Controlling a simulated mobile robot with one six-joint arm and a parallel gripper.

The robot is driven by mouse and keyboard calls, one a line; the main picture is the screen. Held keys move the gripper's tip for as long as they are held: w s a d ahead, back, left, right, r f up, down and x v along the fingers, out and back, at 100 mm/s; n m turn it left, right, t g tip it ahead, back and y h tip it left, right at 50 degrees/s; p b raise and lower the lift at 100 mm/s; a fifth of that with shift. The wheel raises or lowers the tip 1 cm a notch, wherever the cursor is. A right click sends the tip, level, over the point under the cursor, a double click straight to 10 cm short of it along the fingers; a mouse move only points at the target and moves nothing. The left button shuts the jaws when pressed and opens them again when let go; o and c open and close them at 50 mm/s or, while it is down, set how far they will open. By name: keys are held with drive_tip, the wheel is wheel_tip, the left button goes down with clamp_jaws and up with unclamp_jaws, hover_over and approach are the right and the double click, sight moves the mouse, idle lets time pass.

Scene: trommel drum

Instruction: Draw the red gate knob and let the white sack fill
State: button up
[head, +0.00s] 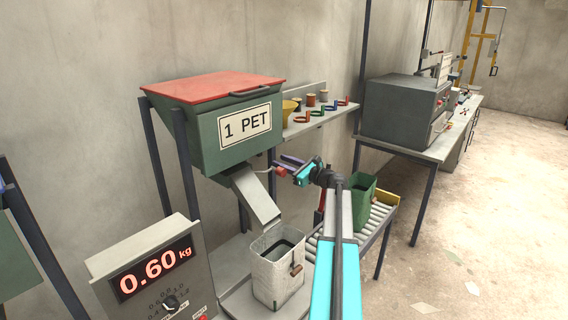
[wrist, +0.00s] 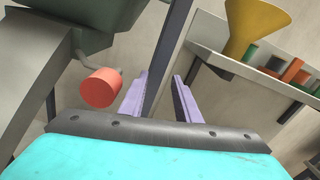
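The red gate knob (wrist: 100,87) sits on a bent grey rod beside the chute in the wrist view. In the head view the knob (head: 281,171) shows at the side of the chute (head: 254,196) under the green hopper marked "1 PET" (head: 206,148). My gripper (wrist: 160,88) is open, its two purple fingers apart with nothing between them. The knob lies to the left of both fingers, outside the gap. The gripper (head: 288,164) is close to the knob in the head view. The white sack (head: 276,284) stands open below the chute mouth; its contents are unclear.
A scale box (head: 160,272) at the lower left reads 0.60 kg. A green bin (head: 363,199) stands on a roller conveyor (head: 376,220) at right. A shelf (head: 322,118) with a yellow funnel (wrist: 254,25) and coloured rings is behind. Floor at right is open.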

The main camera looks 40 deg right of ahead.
clamp_jaws()
idle(1.1)
drive_tip(key=o, duration=0.5)
unclamp_jaws()
drive_tip(key=shift+s, duration=0.15)
drive_tip(key=s+d, duration=0.1)
drive_tip(key=s, duration=1.4)
drive_tip(key=shift+s+d, duration=0.2)
drive_tip(key=shift+s, duration=0.1)
idle(1.4)
drive_tip(key=shift+p, duration=0.3)
drive_tip(key=shift+s, duration=0.1)
